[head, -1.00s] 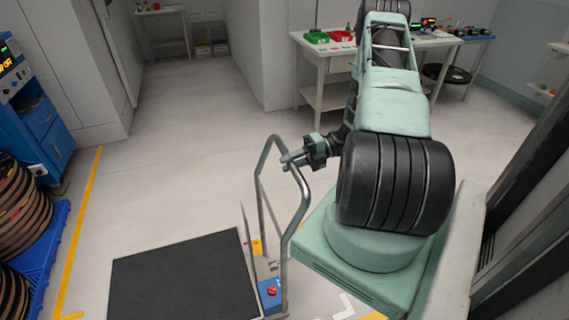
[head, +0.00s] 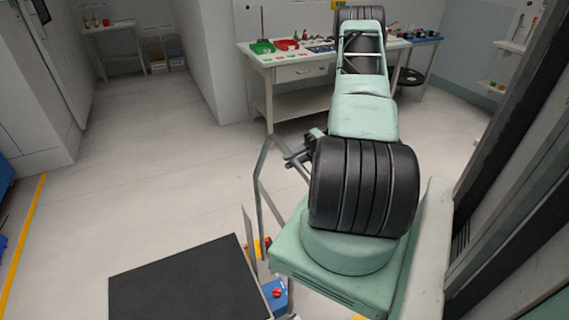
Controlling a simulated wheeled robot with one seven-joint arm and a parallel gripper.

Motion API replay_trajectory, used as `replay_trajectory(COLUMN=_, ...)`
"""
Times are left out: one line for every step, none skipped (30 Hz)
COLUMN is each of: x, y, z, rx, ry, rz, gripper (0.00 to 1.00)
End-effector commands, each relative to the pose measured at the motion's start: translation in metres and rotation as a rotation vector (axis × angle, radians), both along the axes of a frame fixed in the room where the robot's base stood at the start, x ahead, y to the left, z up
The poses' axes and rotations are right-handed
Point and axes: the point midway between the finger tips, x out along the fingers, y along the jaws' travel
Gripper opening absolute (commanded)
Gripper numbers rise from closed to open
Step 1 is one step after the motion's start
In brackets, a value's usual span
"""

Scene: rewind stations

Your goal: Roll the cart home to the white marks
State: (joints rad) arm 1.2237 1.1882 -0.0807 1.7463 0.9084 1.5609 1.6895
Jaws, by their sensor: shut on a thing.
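The cart has a flat black deck (head: 185,285) at the bottom of the view, cut off by the lower edge. Its grey tubular handle (head: 262,185) stands upright at the deck's right end, by my mint-green base. My gripper (head: 299,158) is shut on the handle near its top right bend; my arm hides part of the jaws and the handle. A blue box with a red button (head: 275,294) sits low by the handle. No white marks can be made out on the floor now.
A workbench (head: 290,75) with green and red bins stands beyond my arm. A yellow floor line (head: 22,245) runs along the left, with blue equipment at the left edge. A dark upright structure (head: 510,150) stands close on the right. The floor (head: 150,190) beyond the cart is clear.

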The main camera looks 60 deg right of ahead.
Motion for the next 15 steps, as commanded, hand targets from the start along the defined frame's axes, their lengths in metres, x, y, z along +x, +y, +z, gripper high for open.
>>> replay_trajectory(x=-0.001, y=-0.0022, z=-0.0021, rx=-0.001, ry=0.001, rz=0.001, gripper=0.0)
replay_trajectory(x=-0.0019, y=-0.0037, z=-0.002, rx=-0.001, ry=0.001, rz=0.001, gripper=0.0)
replay_trajectory(x=-0.0028, y=-0.0052, z=-0.0018, rx=-0.001, ry=0.001, rz=0.002, gripper=0.0)
replay_trajectory(x=-0.0033, y=-0.006, z=-0.0016, rx=0.0, ry=0.0, rz=0.002, gripper=0.0)
replay_trajectory(x=-0.0039, y=-0.0066, z=-0.0014, rx=0.0, ry=0.0, rz=0.002, gripper=0.0)
replay_trajectory(x=-0.0044, y=-0.0074, z=-0.0013, rx=0.0, ry=0.0, rz=0.002, gripper=0.0)
replay_trajectory(x=-0.0047, y=-0.0078, z=-0.0012, rx=0.0, ry=0.0, rz=0.002, gripper=0.0)
replay_trajectory(x=-0.0049, y=-0.0082, z=-0.0012, rx=-0.001, ry=0.001, rz=0.002, gripper=0.0)
replay_trajectory(x=-0.0052, y=-0.0086, z=-0.0011, rx=-0.001, ry=0.001, rz=0.002, gripper=0.0)
replay_trajectory(x=-0.0054, y=-0.0087, z=-0.001, rx=-0.002, ry=0.001, rz=0.001, gripper=0.0)
replay_trajectory(x=-0.0055, y=-0.009, z=-0.001, rx=-0.002, ry=0.001, rz=0.001, gripper=0.0)
replay_trajectory(x=-0.0056, y=-0.0091, z=-0.0009, rx=-0.002, ry=0.002, rz=0.001, gripper=0.0)
replay_trajectory(x=-0.0057, y=-0.0093, z=-0.001, rx=-0.002, ry=0.002, rz=0.001, gripper=0.0)
replay_trajectory(x=-0.0058, y=-0.0095, z=-0.001, rx=-0.003, ry=0.002, rz=0.0, gripper=0.0)
replay_trajectory(x=-0.0059, y=-0.0096, z=-0.0009, rx=-0.003, ry=0.002, rz=0.0, gripper=0.0)
